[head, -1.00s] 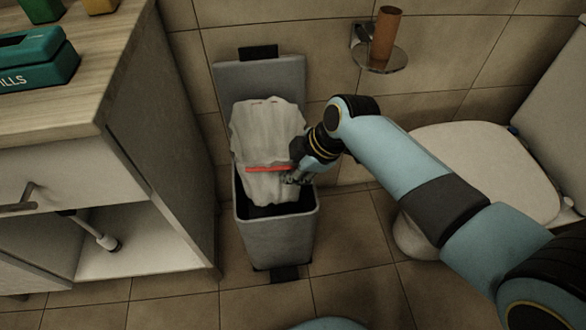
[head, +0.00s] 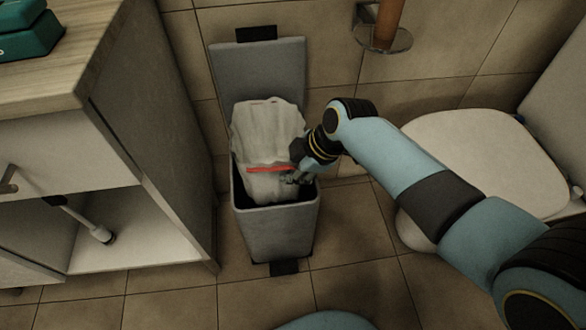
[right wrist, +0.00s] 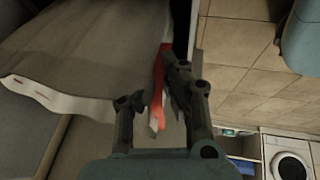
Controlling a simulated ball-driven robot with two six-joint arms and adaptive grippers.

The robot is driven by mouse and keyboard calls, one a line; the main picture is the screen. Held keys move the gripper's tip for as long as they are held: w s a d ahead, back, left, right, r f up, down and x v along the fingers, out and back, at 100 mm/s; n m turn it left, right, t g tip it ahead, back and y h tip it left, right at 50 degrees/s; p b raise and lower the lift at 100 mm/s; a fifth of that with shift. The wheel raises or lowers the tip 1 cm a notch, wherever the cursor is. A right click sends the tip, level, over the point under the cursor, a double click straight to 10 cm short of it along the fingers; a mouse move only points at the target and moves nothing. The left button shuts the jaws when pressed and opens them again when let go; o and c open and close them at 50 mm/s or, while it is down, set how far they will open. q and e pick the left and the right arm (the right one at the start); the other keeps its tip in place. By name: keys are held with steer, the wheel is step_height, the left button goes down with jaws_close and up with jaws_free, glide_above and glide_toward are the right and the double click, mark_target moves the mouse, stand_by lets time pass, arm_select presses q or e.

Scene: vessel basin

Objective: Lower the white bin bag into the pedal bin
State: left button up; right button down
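The white bin bag (head: 266,130), with a red tie band across it, hangs upright in the opening of the grey pedal bin (head: 277,232). Its lower part is behind the bin's front rim and its upper part stands above it, in front of the raised lid (head: 262,72). My right gripper (head: 297,178) is at the bag's right side, just above the rim. In the right wrist view the fingers (right wrist: 152,98) are closed around the red band at the edge of the bag (right wrist: 85,50). My left gripper is not in view.
A wooden-topped cabinet (head: 165,130) stands close on the bin's left. A toilet (head: 485,160) is at the right, beyond my right arm. A wall holder (head: 384,40) with a brown cylinder is above right. Floor tiles (head: 350,240) are clear right of the bin.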

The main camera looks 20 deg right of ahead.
mark_target(288, 196)
steer(key=shift+f+b, duration=1.1)
steer(key=shift+f, duration=0.7)
steer(key=shift+f+b, duration=0.75)
steer(key=shift+f, duration=0.3)
steer(key=shift+f+b, duration=0.6)
steer(key=shift+f, duration=0.2)
steer(key=shift+f+b, duration=0.45)
steer(key=shift+f, duration=0.2)
steer(key=c, duration=1.8)
jaws_free()
steer(key=shift+r, duration=0.15)
steer(key=shift+o, duration=2.6)
steer(key=shift+s, duration=0.1)
steer(key=o, duration=0.4)
steer(key=shift+c, duration=0.2)
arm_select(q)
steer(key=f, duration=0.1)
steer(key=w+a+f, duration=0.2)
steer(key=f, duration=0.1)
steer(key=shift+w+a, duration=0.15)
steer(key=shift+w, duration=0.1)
arm_select(e)
steer(key=shift+s, duration=0.1)
